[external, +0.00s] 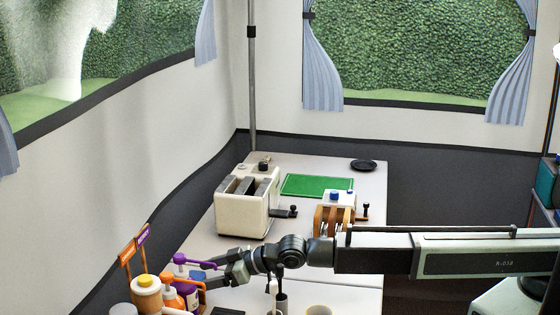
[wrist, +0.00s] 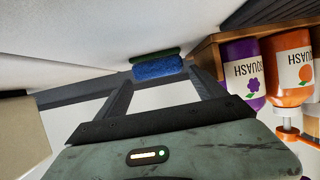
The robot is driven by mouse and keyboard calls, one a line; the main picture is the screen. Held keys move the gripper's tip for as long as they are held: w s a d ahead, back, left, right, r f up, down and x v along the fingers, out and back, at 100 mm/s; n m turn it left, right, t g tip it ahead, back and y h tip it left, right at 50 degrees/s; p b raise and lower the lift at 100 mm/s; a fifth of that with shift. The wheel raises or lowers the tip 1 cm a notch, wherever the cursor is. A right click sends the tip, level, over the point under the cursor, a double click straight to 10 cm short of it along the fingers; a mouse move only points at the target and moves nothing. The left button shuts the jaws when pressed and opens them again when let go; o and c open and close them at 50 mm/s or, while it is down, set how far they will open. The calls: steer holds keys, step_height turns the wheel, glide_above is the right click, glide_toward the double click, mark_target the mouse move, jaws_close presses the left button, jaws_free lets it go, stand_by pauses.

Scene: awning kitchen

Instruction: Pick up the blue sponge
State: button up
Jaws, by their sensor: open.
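The blue sponge (wrist: 158,67) shows in the wrist view just beyond and between the tips of my gripper (wrist: 160,82), with a dark green edge along its upper side. The two fingers are apart with nothing between them. In the external view my gripper (external: 224,273) is low over the counter, next to the squash bottles. A small blue patch (external: 197,274) just left of its fingertips seems to be the sponge, partly hidden by the bottles. I cannot tell whether the fingers touch it.
In the wrist view, a purple squash bottle (wrist: 241,72) and an orange one (wrist: 287,68) stand in a wooden holder (wrist: 207,50) close to the right finger. In the external view, a toaster (external: 243,212), a green board (external: 316,186) and a wooden rack (external: 331,222) stand farther back.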

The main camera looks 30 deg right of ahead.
steer(key=b+x, duration=0.1)
steer(key=x, duration=0.3)
steer(key=shift+d+f, duration=0.1)
steer(key=shift+s+d, duration=0.1)
steer(key=shift+s, duration=0.05)
steer(key=shift+c, duration=0.7)
steer(key=c, duration=0.9)
steer(key=shift+c, duration=0.2)
steer(key=r+p, duration=0.4)
steer(key=shift+s+d+r, duration=0.1)
steer(key=shift+s+d, duration=0.15)
steer(key=shift+d, duration=0.05)
steer(key=s+d, duration=0.3)
steer(key=d, duration=0.1)
steer(key=s+d, duration=0.3)
steer(key=s+d+r+p, duration=0.1)
steer(key=s+d, duration=0.2)
steer(key=d, duration=0.1)
steer(key=shift+s+d, duration=0.3)
steer(key=shift+s, duration=0.1)
